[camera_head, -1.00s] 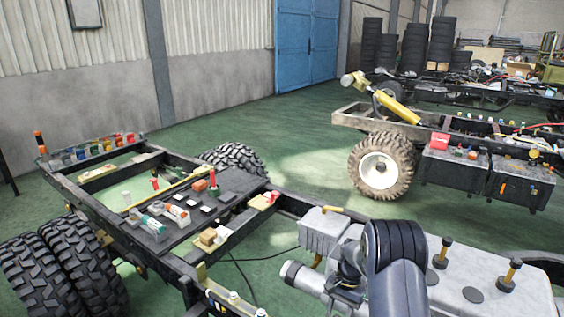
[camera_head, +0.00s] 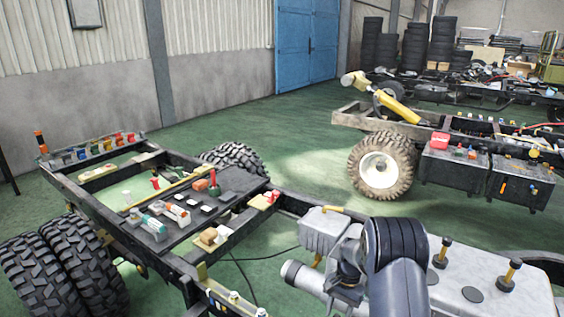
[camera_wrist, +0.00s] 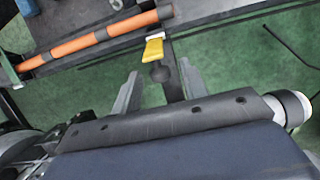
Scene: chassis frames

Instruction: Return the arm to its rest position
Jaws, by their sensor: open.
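My gripper (camera_wrist: 160,82) shows in the wrist view with its two grey fingers spread apart. It looks open and I see nothing clamped between the fingers. A yellow-ended fitting (camera_wrist: 153,49) with a dark round knob lies just beyond the fingertips, apart from them as far as I can tell. In the head view my arm, with a dark ribbed joint, rises at the lower right in front of a grey tank-like block (camera_head: 470,277). My gripper cannot be made out in that view.
A black chassis frame (camera_head: 85,198) with small parts on its deck (camera_head: 228,181) stands at the left. An orange rod (camera_wrist: 100,40) lies beyond my gripper. A second chassis with a big wheel (camera_head: 381,168) stands at the right. Green floor (camera_head: 290,150) is clear between them.

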